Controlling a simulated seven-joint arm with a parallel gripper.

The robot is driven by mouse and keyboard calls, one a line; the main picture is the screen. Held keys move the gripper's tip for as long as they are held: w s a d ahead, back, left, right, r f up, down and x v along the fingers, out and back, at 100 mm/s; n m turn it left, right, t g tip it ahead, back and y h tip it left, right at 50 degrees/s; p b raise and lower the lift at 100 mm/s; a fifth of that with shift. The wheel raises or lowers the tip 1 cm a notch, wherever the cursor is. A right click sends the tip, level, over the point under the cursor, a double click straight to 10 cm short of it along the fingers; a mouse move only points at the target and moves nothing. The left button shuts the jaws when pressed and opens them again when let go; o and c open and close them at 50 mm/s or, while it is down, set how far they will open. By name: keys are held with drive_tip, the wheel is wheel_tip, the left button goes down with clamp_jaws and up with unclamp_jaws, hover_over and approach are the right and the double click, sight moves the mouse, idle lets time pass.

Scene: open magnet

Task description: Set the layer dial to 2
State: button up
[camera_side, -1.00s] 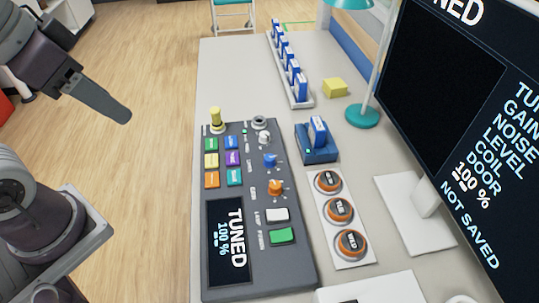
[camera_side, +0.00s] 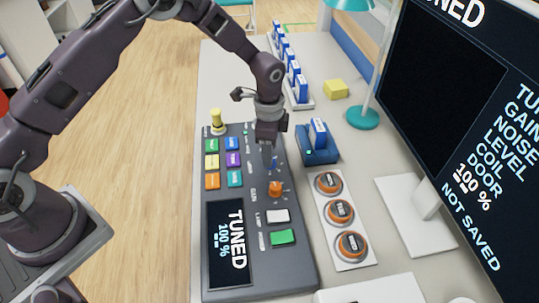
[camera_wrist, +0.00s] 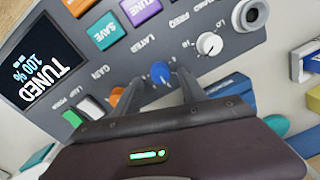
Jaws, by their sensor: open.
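The layer dial is a blue knob (camera_wrist: 160,73) on the dark grey control panel (camera_wrist: 100,30), beside a label that reads LAYER. In the side view the blue knob (camera_side: 274,162) is partly hidden by my gripper (camera_side: 268,167). My gripper points down over the panel with its jaws open. In the wrist view the two fingers of my gripper (camera_wrist: 162,82) stand apart, one on each side of the blue knob. I cannot tell whether they touch it. The dial's number marks are too small to read.
An orange gain knob (camera_side: 276,189) and a white freq knob (camera_wrist: 210,44) flank the dial closely. Coloured buttons (camera_side: 233,159) and the TUNED display (camera_side: 228,243) share the panel. A blue block holder (camera_side: 318,154) stands just right of the panel. The monitor (camera_side: 440,85) reads NOT SAVED.

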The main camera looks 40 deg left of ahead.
drive_tip(key=shift+f, duration=1.3)
clamp_jaws()
drive_tip(key=shift+n, duration=0.3)
drive_tip(key=n, duration=0.4)
drive_tip(key=shift+n, duration=2.5)
unclamp_jaws()
